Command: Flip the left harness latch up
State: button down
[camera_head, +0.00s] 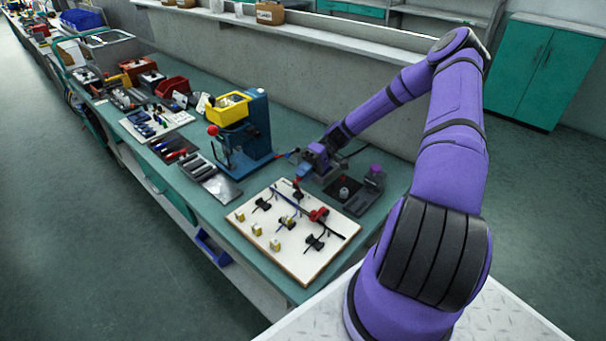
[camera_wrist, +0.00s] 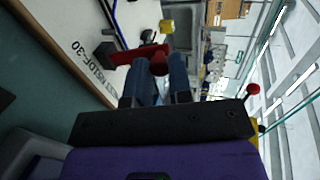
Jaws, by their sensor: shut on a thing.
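The harness board (camera_head: 300,260) is a pale panel with dark cables, black clips and yellow blocks, lying on the green bench. One red latch (camera_head: 319,214) sits on the cable at the board's right and is clear of my gripper. My gripper (camera_head: 301,177) is over the board's far edge, at another small red part that it mostly hides. In the wrist view, my blue fingers (camera_wrist: 160,76) are shut on a red latch (camera_wrist: 128,57), around its round end. Its red arm reaches left over the board, towards a black block. Its exact tilt is hard to tell.
A blue press (camera_head: 246,135) with a red knob and a yellow bin (camera_head: 229,108) stands left of my gripper. A dark fixture (camera_head: 345,190) with a purple knob is close on its right. Trays and bins fill the bench further left.

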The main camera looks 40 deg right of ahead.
jog(key=c, duration=1)
grip_release()
jog(key=shift+c, duration=0.2)
jog(key=shift+r, duration=0.1)
jog(key=shift+r, duration=0.3)
jog(key=s+a+r, duration=0.1)
jog(key=s, duration=0.4)
jog(key=s+a+r, duration=0.1)
jog(key=s+a, duration=0.1)
jog(key=s, duration=0.3)
jog(key=s+a+r, duration=0.1)
jog(key=s+r, duration=0.1)
jog(key=s, duration=0.3)
jog(key=shift+s+a+r, duration=0.1)
jog(key=shift+s+a, duration=0.1)
jog(key=shift+a, duration=0.05)
